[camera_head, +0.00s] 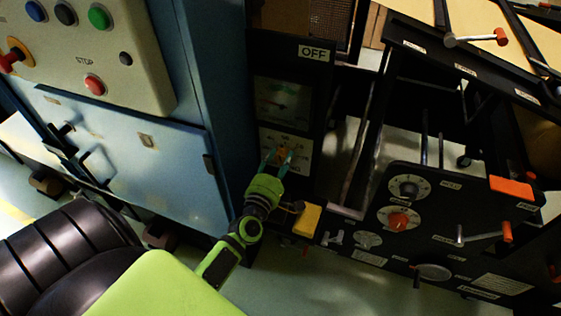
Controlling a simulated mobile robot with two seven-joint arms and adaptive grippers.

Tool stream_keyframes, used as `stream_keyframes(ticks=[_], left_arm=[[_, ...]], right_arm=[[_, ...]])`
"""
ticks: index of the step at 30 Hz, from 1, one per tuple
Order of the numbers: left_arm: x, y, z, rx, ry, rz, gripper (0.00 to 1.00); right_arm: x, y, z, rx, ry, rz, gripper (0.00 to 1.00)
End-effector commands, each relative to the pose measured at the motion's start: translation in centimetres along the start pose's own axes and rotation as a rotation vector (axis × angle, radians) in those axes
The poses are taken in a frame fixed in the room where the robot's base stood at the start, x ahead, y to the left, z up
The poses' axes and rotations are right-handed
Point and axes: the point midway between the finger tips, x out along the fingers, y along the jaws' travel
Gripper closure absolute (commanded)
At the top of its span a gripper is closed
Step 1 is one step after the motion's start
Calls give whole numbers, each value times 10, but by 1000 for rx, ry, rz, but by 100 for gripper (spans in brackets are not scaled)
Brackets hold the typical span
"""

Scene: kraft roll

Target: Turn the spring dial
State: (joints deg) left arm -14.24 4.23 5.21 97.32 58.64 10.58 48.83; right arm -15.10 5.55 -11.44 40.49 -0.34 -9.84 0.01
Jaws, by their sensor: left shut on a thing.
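My left gripper (278,162) reaches up from below to a small white plate (299,164) on the dark panel under the OFF sign. Its fingers are closed around a small orange knob (283,153) on that plate, partly covered by the fingers. The plate's small print is too blurred to read. Two round dials are on the black machine front to the right: one with a dark knob (408,188) and one with a red knob (399,221). Both are apart from the gripper. I cannot read which dial is the spring one. My right gripper is not in view.
A gauge window (283,103) is just above the plate. A yellow block (307,220) sticks out right of my wrist. The blue cabinet (150,160) stands close on the left. Levers with red ends, such as one crank handle (506,232), are on the right.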

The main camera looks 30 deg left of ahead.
Motion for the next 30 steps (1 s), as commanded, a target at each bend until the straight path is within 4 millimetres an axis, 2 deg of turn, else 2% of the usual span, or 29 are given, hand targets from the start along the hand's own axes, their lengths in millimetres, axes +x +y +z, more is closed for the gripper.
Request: stream_keyframes(ticks=[1,17,18,19,30], left_arm=[[3,7,-6,-7,13,20,89],[2,6,-6,-25,13,17,89],[2,6,-6,-25,13,17,41],[2,6,-6,-25,13,17,33],[-2,1,-4,-26,8,6,33]], right_arm=[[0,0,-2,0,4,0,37],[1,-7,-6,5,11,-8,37],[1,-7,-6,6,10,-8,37],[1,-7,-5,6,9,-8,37],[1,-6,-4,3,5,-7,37]])
